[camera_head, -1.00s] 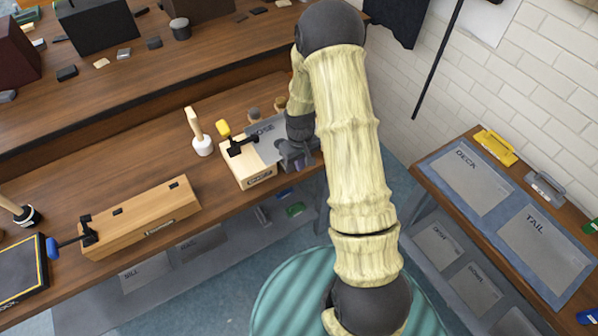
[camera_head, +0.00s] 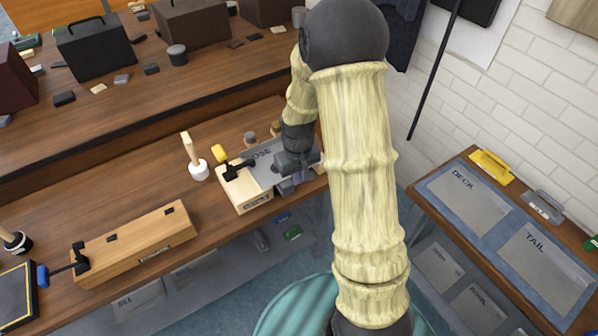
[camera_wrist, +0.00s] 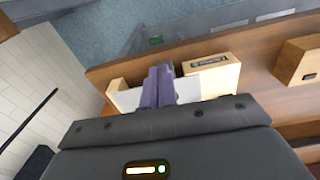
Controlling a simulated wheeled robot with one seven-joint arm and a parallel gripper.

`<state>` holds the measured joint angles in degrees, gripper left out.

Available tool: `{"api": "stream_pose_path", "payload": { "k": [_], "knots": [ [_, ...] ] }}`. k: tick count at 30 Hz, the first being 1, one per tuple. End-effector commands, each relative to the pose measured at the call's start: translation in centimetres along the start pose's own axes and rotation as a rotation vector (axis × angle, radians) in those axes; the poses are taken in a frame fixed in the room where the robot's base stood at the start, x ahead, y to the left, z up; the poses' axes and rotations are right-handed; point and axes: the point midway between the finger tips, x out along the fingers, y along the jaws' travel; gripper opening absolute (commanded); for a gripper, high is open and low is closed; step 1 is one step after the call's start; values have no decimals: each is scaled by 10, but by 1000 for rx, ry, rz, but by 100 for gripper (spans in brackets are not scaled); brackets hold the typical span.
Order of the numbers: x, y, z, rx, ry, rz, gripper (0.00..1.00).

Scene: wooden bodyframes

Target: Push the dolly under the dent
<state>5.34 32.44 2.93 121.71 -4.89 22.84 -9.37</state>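No part that I can clearly tell as the dolly shows, and I cannot make out a dent. A grey sheet panel (camera_head: 262,172) with dark lettering lies on a pale wooden frame (camera_head: 252,203) at the front edge of the bench. The frame also shows in the wrist view (camera_wrist: 216,72), with the pale panel (camera_wrist: 188,90) beside my fingers. My gripper (camera_head: 291,184) is at the right end of this frame, its fingers against or just over it. In the wrist view the two purple-grey fingers (camera_wrist: 160,84) lie side by side, closed together. Their tips hide what is beneath.
A black clamp with a yellow handle (camera_head: 220,154) sits on the frame's left side. A white-headed mallet (camera_head: 198,170) stands left of it. A longer wooden box (camera_head: 135,245) lies further left. A right-hand table (camera_head: 423,206) holds DECK and TAIL panels.

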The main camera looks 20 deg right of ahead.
Motion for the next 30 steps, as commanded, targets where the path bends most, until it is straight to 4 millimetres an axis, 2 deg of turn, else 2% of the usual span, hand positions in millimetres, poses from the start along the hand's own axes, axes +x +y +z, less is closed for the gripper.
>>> {"api": "stream_pose_path", "payload": {
  "k": [1, 3, 9, 12, 18, 27, 30],
  "knots": [
    [-17, -4, 8, 14, 19, 6, 0],
    [-37, -10, 22, 37, 42, 11, 0],
    [-84, -28, 65, 107, 108, 17, 0],
    [-100, -36, 88, 142, 138, 16, 0],
    [-116, -45, 117, 185, 175, 10, 0],
    [-117, -46, 121, 192, 178, 8, 0],
    [-117, -46, 121, 192, 178, 8, 20]
  ]
}}
